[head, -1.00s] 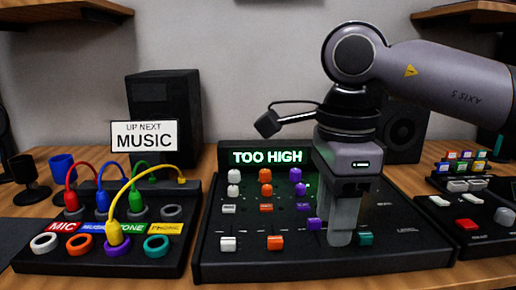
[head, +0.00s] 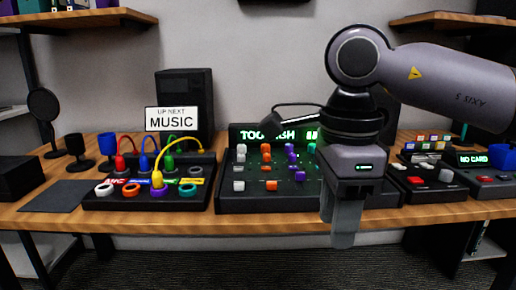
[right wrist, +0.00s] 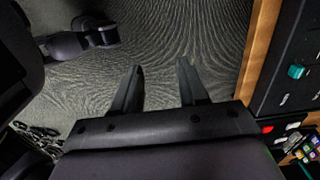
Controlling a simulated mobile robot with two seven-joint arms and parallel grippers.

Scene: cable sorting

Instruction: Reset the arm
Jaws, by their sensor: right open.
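My right gripper (head: 343,222) hangs in front of the table's front edge in the head view, pointing down, with nothing held. In the right wrist view its two fingers (right wrist: 160,90) are apart, with only floor beyond them. The arm comes in from the right and hides the right part of the mixer panel (head: 228,202). My left gripper is not in view.
A cable board (head: 93,203) with coloured plugs and rings stands at left on the wooden table (head: 40,217). A "MUSIC" sign (head: 171,119) and speaker (head: 185,88) stand behind. Button boxes (head: 430,190) and a blue bin (head: 501,157) are at right. Floor in front is clear.

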